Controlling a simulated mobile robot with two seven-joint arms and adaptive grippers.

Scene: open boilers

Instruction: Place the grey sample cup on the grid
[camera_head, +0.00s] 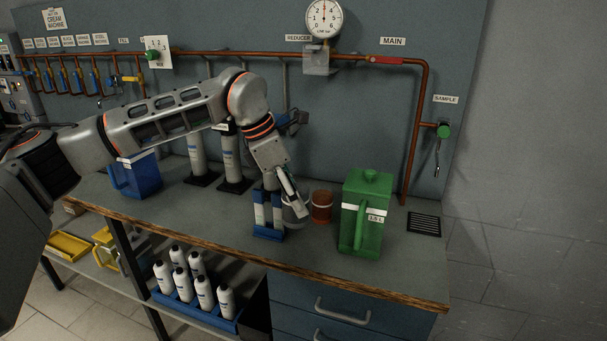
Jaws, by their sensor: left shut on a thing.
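My left gripper (291,194) points down over the counter and is shut on the grey sample cup (298,211). The fingers and the arm hide part of the cup. I cannot tell whether the cup touches the counter. The dark slotted grid (424,224) lies at the right end of the counter, below the SAMPLE tap (443,131), and nothing stands on it. My right gripper is out of view.
A blue holder (268,232) stands just left of the cup. An orange-brown cup (322,207) and a tall green container (366,222) stand between the grey cup and the grid. A copper pipe (415,150) runs down behind the grid.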

